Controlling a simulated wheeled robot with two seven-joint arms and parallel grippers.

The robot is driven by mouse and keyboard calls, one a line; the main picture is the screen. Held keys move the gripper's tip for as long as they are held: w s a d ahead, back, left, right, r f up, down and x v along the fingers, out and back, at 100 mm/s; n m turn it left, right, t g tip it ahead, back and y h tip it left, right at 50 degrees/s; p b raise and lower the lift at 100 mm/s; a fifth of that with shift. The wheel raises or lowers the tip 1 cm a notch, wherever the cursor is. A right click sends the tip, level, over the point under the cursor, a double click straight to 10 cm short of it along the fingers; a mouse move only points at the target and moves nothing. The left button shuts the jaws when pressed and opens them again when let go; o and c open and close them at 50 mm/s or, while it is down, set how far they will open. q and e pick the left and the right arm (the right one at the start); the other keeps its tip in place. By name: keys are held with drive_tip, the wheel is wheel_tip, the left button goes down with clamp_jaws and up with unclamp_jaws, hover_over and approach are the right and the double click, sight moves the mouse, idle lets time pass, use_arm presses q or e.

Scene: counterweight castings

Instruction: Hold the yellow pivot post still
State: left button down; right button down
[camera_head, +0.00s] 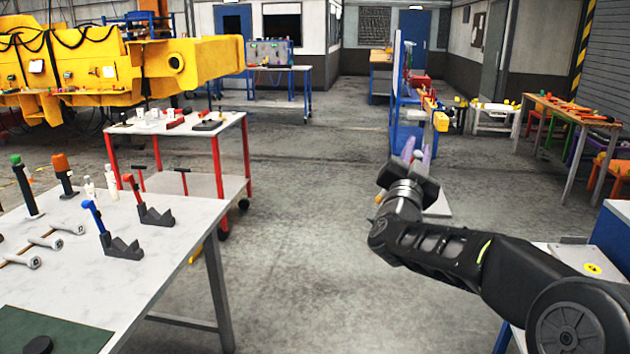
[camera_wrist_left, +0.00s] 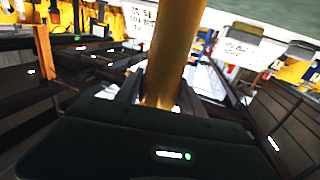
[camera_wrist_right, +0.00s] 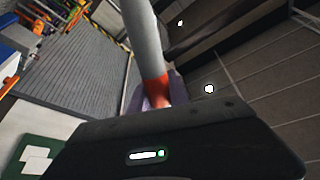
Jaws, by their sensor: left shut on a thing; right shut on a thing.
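A yellow-orange cylindrical post (camera_wrist_left: 178,45), which looks like the yellow pivot post, stands between the fingers of my left gripper (camera_wrist_left: 160,88) in the left wrist view. The gripper is shut on it; the post leans slightly in the picture and its top is cut off. My left gripper does not show in the head view. My right gripper (camera_wrist_right: 155,92) is shut on a light grey rod (camera_wrist_right: 143,38) with a red-orange band. In the head view the right gripper (camera_head: 418,158) reaches forward over the floor, and its rod is mostly hidden.
A white-topped table (camera_head: 150,262) with hammers and clamps stands at the left. A red-legged cart (camera_head: 216,132) and a large yellow machine (camera_head: 105,62) are behind it. A blue rack (camera_head: 402,105) stands beyond my right gripper. The middle floor is clear.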

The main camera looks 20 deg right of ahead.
idle(0.5)
